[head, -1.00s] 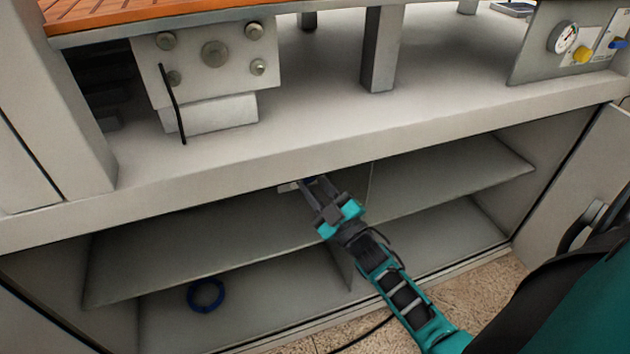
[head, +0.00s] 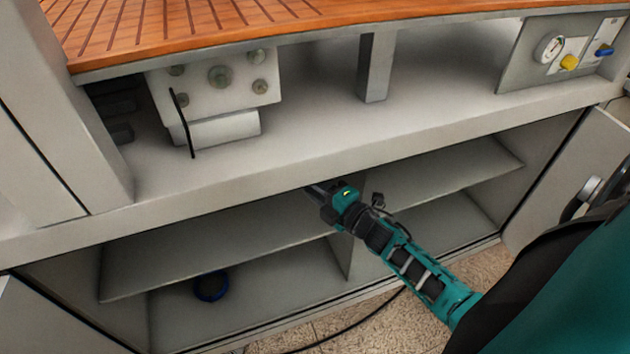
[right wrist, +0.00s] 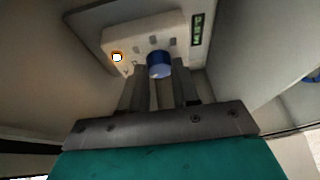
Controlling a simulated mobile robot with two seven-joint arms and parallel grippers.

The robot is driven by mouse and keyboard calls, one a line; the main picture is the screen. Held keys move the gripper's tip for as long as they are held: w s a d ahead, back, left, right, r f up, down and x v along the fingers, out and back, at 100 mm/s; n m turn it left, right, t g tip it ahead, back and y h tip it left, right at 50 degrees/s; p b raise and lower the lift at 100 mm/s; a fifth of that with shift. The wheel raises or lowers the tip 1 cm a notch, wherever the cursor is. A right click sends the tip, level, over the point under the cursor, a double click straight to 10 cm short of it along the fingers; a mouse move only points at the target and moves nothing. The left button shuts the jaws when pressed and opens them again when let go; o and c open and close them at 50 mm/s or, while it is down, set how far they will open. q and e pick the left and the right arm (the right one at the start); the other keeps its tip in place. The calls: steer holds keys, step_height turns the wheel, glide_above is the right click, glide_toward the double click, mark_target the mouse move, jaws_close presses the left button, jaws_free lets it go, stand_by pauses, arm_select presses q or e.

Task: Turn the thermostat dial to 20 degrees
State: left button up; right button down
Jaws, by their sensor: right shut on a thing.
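In the right wrist view the thermostat is a pale box (right wrist: 113,40) with a blue dial (right wrist: 159,59) on its face. A small dark display (right wrist: 197,30) with green characters, too small to read, sits beside the dial. My right gripper (right wrist: 160,76) has its two fingers at the dial, one on each side, shut on it. In the head view the right gripper (head: 315,190) reaches into the open cabinet under the front beam, which hides the fingertips and the thermostat. My left gripper is not in view.
The beam (head: 240,202) runs just above my gripper. Below are a cabinet shelf (head: 200,245) and a blue ring (head: 211,287). An open cabinet door (head: 560,165) stands at the right.

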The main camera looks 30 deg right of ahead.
steer(key=shift+r+n+g+p, duration=0.15)
steer(key=shift+n+g+p, duration=0.35)
steer(key=shift+n, duration=0.4)
steer(key=c, duration=0.8)
jaws_free()
steer(key=shift+c, duration=0.2)
steer(key=v, duration=1.2)
steer(key=shift+s+p, duration=0.35)
steer(key=shift+s, duration=0.1)
steer(key=shift+a, duration=0.2)
